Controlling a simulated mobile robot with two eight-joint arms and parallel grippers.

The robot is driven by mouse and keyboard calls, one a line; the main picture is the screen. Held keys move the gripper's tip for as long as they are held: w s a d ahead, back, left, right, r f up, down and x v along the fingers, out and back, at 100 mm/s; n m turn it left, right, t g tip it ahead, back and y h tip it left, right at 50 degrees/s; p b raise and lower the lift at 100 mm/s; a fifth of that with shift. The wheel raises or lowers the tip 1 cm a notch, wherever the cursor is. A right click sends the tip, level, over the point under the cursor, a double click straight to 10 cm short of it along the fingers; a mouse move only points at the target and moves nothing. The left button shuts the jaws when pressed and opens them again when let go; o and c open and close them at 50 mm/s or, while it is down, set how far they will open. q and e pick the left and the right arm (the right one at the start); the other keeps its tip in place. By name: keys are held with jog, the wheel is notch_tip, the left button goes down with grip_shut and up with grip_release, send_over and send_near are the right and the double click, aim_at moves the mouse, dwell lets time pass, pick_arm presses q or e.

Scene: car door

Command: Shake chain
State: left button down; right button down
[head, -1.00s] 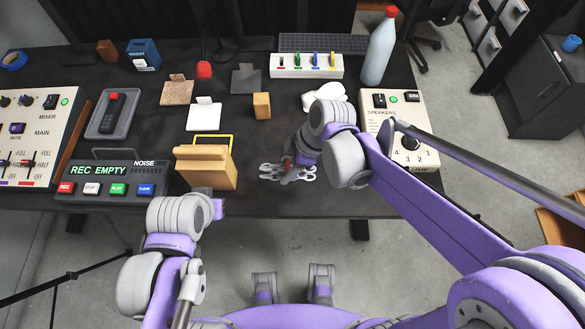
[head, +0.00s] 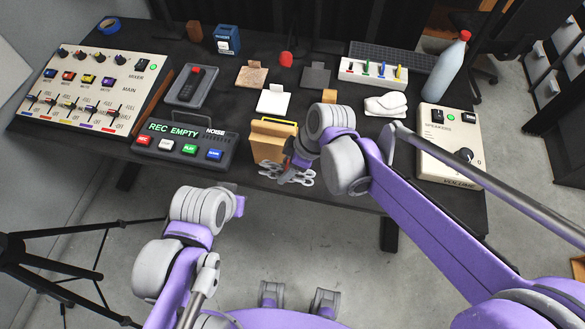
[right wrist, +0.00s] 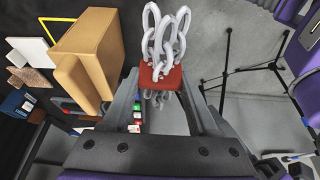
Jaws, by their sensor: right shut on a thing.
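The chain is a bunch of light grey links on a red handle. In the right wrist view the chain links (right wrist: 165,35) hang from the red handle (right wrist: 160,77), which is between the fingers of my right gripper (right wrist: 163,88). In the head view the chain (head: 290,177) shows at the table's front edge, just in front of the wooden box. My right gripper (head: 290,160) is shut on the handle there, largely hidden by its own wrist. My left gripper (head: 240,202) is in front of the table, apart from everything; its fingers cannot be made out.
The wooden box (head: 270,143) stands close behind the chain. The recorder (head: 185,148) and mixer (head: 85,85) are to the left. The speaker box (head: 450,145), white cloth (head: 385,104) and bottle (head: 445,68) are to the right. Floor in front of the table is open.

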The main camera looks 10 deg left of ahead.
aim_at(261, 172)
jog(key=shift+s+a+r, duration=0.15)
jog(key=shift+s+a, duration=0.05)
jog(key=shift+a, duration=0.25)
jog(key=a, duration=0.2)
jog(key=s+a, duration=0.1)
jog(key=a, duration=0.2)
jog(key=shift+s, duration=0.1)
jog(key=shift+d, duration=0.1)
jog(key=d, duration=0.3)
jog(key=w+d, duration=0.1)
jog(key=d, duration=0.2)
jog(key=w+d, duration=0.1)
jog(key=d, duration=0.3)
jog(key=shift+w, duration=0.25)
jog(key=a, duration=0.3)
jog(key=s+a, duration=0.1)
jog(key=a, duration=0.2)
jog(key=s+a, duration=0.1)
jog(key=a, duration=0.3)
jog(key=shift+s+b, duration=0.25)
jog(key=shift+b, duration=0.05)
